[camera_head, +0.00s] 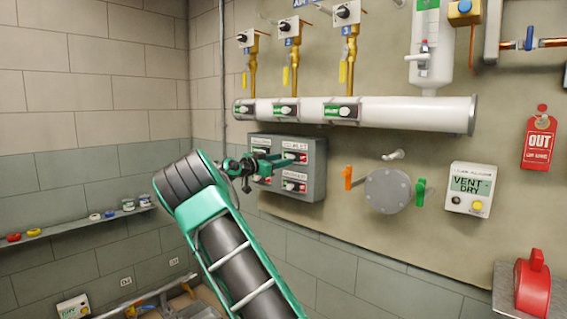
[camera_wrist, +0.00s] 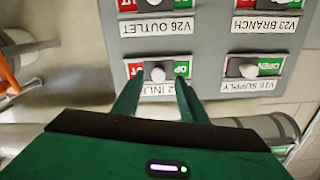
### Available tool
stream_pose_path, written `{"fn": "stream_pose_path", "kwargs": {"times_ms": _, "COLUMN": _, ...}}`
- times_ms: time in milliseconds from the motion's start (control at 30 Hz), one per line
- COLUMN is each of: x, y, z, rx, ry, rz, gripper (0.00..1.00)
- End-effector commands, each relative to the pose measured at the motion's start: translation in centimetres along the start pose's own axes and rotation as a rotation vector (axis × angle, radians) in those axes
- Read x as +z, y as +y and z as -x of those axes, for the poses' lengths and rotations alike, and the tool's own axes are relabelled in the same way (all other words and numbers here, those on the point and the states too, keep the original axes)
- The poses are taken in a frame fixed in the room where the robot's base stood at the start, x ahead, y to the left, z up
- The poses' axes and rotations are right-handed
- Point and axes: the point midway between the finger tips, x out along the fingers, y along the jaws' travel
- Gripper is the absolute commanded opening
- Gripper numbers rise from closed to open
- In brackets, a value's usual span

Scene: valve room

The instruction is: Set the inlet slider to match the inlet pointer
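The inlet slider (camera_wrist: 157,74) is a light knob on a strip with red at one end and green at the other. It shows upside down in the wrist view, its knob near the strip's middle. Its label, ending in "INLET" (camera_wrist: 157,90), is partly hidden by my fingers. My gripper (camera_wrist: 157,84) is open, with its green fingers on either side of the knob and gaps visible between. In the head view my gripper (camera_head: 271,161) is at the grey slider panel (camera_head: 314,180), partly covering it. I cannot tell which indicator is the inlet pointer.
The V26 outlet (camera_wrist: 155,4), V23 branch (camera_wrist: 263,5) and V16 supply (camera_wrist: 249,70) sliders sit close by. A white pipe (camera_head: 400,112) with several green-and-red indicators runs above the panel. An orange lever (camera_head: 348,177) and round flange (camera_head: 388,191) are to the right.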

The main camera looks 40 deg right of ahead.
Motion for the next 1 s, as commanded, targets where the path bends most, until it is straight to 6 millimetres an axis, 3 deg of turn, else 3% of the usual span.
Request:
{"fn": "stream_pose_path", "kwargs": {"times_ms": 200, "x": 0.0, "y": 0.1, "z": -2.6, "rx": 0.001, "ry": 0.0, "rz": 0.0, "gripper": 0.39}}
{"fn": "stream_pose_path", "kwargs": {"times_ms": 600, "x": 0.0, "y": 0.1, "z": -3.3, "rx": 0.001, "ry": -0.001, "rz": 0.001, "gripper": 0.39}}
{"fn": "stream_pose_path", "kwargs": {"times_ms": 767, "x": 0.0, "y": 0.1, "z": -3.3, "rx": 0.001, "ry": -0.001, "rz": 0.001, "gripper": 0.03}}
{"fn": "stream_pose_path", "kwargs": {"times_ms": 1000, "x": -0.1, "y": 0.4, "z": -3.3, "rx": 0.002, "ry": -0.002, "rz": 0.0, "gripper": 0.0}}
